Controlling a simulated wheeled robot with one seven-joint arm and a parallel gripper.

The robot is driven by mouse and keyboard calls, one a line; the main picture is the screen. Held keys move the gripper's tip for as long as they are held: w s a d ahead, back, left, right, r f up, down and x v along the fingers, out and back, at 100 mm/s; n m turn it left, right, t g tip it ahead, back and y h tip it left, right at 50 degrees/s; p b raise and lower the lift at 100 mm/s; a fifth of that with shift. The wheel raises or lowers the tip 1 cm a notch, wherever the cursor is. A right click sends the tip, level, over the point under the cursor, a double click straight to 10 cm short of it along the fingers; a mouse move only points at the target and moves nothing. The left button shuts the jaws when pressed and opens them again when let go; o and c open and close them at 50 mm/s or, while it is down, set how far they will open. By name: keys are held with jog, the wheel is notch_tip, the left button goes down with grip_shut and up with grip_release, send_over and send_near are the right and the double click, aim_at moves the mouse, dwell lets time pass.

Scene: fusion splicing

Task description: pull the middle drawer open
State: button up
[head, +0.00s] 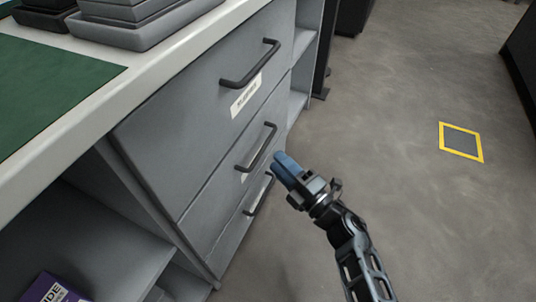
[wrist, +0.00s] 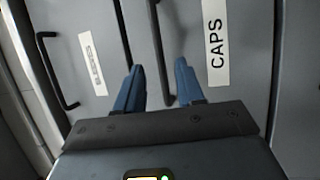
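The grey drawer unit stands under the counter with three drawers, all looking shut. The middle drawer (head: 222,185) has a dark bar handle (head: 263,147) and a pale label, mostly hidden in the head view; in the wrist view its label (wrist: 216,43) reads CAPS. My gripper (head: 284,163) is just right of this handle in the head view, pointing at the drawer front. In the wrist view my blue fingers (wrist: 160,85) are apart, and the middle handle (wrist: 157,45) shows between them. I cannot tell how deep the handle sits between the fingers; they are not closed on it.
The top drawer handle (head: 250,65) is above and the bottom drawer handle (head: 259,195) is below, close to my gripper. Grey trays (head: 140,25) and a green mat (head: 45,85) are on the counter. Open floor (head: 400,120) with a yellow-framed square (head: 461,142) lies to the right.

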jog(key=shift+b+x, duration=0.6)
jog(key=shift+x, duration=2)
jog(key=shift+c, duration=0.5)
grip_shut()
